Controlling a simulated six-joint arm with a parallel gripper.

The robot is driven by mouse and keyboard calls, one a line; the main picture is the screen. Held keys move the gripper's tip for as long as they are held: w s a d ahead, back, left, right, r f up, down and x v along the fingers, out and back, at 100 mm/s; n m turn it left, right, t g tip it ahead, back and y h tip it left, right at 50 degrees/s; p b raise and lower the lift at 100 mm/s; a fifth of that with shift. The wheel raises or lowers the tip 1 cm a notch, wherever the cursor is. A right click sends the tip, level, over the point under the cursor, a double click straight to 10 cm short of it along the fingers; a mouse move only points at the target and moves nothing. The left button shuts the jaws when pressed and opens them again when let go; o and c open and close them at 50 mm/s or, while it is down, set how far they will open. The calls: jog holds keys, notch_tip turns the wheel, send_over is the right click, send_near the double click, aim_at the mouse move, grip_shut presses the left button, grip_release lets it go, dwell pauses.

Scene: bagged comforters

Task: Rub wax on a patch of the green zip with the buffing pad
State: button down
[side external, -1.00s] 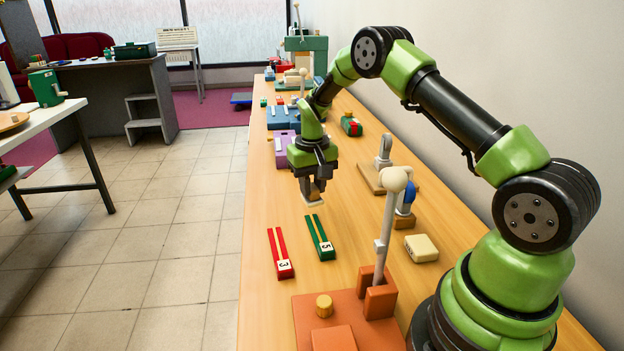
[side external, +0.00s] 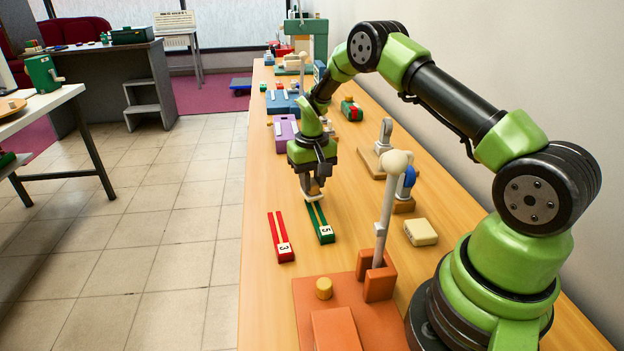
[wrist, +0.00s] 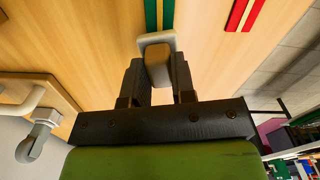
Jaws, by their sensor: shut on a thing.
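My gripper (side external: 313,183) points down and is shut on the buffing pad (side external: 314,196), a tan block with a pale underside. The wrist view shows the pad (wrist: 157,47) between the two dark fingers. The green zip (side external: 321,226), a green strip with a pale line along its middle and a white tag marked 5, lies on the table. The pad is at its far end and hides that end. The green zip (wrist: 151,14) runs up from behind the pad in the wrist view. I cannot tell whether the pad touches it.
A red zip (side external: 280,238) tagged 3 lies to the left of the green one. A cream block (side external: 420,232) lies to the right. An orange base (side external: 310,300) with a tall white-knobbed lever (side external: 388,205) stands nearer the camera. The table's edge is to the left.

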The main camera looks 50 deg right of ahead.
jog(key=shift+f, duration=1)
jog(key=shift+s+a, duration=1.05)
jog(key=shift+s, duration=0.2)
jog(key=shift+s+a, duration=1)
jog(key=shift+s, duration=0.2)
jog(key=shift+w+d, duration=2.1)
jog(key=shift+w, duration=0.3)
jog(key=shift+s+a, duration=2.15)
jog(key=shift+s, duration=0.3)
jog(key=shift+r, duration=2.55)
